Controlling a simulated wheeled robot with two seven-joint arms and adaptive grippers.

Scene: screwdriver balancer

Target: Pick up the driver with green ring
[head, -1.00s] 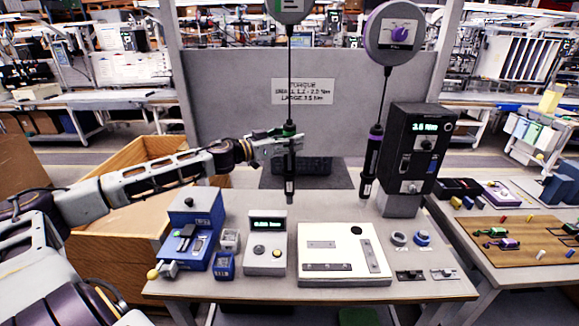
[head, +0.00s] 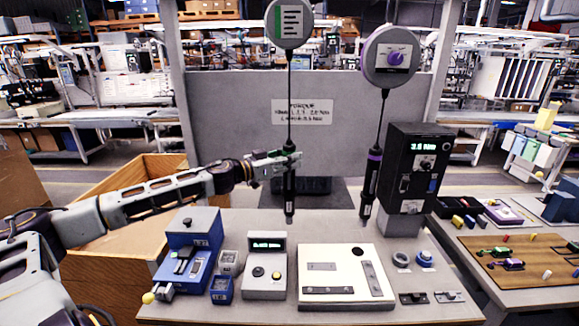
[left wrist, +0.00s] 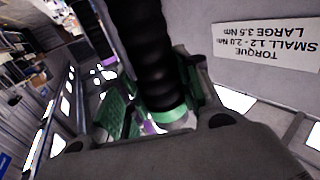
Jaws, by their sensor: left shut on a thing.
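The driver with the green ring (head: 289,190) is dark and hangs upright on a cable from the balancer with a green stripe (head: 288,23). My left gripper (head: 287,162) is shut on its upper part, above the bench. In the left wrist view the ribbed black driver body (left wrist: 150,60) and its green ring (left wrist: 160,115) show close up at the fingers. My right gripper is not in view.
Below on the bench (head: 215,310) stand a blue device (head: 190,255), a small grey display unit (head: 265,265) and a white plate fixture (head: 345,280). A black torque unit (head: 415,165) stands at the right. A grey panel (head: 235,110) closes the back.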

